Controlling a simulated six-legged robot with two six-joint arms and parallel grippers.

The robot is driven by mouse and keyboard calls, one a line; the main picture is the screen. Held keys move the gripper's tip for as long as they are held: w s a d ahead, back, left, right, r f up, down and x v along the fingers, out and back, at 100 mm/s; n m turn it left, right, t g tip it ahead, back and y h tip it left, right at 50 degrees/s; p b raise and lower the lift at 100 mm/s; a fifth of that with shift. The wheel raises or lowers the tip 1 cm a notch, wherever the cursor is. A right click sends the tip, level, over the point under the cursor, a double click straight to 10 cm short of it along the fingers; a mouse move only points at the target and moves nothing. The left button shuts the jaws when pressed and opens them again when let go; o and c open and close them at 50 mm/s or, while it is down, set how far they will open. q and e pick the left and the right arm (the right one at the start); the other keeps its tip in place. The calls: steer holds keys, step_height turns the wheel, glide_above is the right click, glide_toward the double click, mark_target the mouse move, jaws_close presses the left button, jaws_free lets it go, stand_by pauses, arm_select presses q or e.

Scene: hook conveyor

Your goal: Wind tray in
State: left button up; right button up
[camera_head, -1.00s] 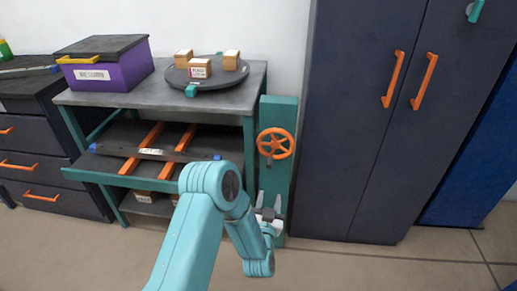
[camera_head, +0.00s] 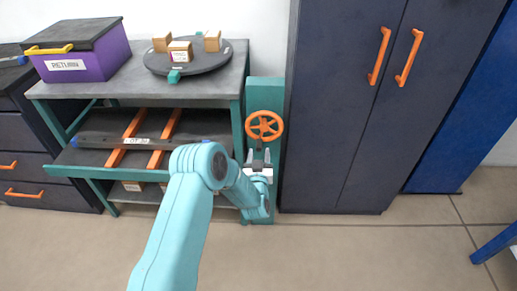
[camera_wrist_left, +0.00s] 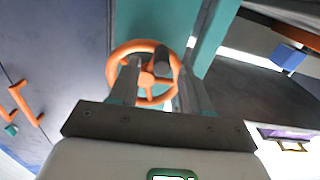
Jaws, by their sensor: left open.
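An orange handwheel (camera_head: 264,126) with a dark crank handle is mounted on a teal post (camera_head: 266,92) right of the workbench. My left gripper (camera_head: 258,157) is open just below the wheel, its fingers pointing up at it. In the left wrist view the wheel (camera_wrist_left: 128,52) shows beyond and between the open fingers, with the dark handle (camera_wrist_left: 161,62) between them. Whether a finger touches the handle cannot be told. My right gripper is not in view.
The bench (camera_head: 105,91) has a middle shelf with orange rails (camera_head: 125,140) and a dark labelled bar (camera_head: 95,140). A purple bin (camera_head: 100,66) stands on top. A dark cabinet (camera_head: 345,120) stands close right of the post. The floor (camera_head: 340,255) in front is clear.

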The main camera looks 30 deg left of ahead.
mark_target(258, 150)
arm_select(q)
steer(key=shift+x, duration=1.75)
steer(key=shift+a, duration=0.1)
steer(key=shift+c, duration=0.3)
jaws_close()
steer(key=shift+s+a, duration=0.1)
steer(key=shift+a, duration=0.05)
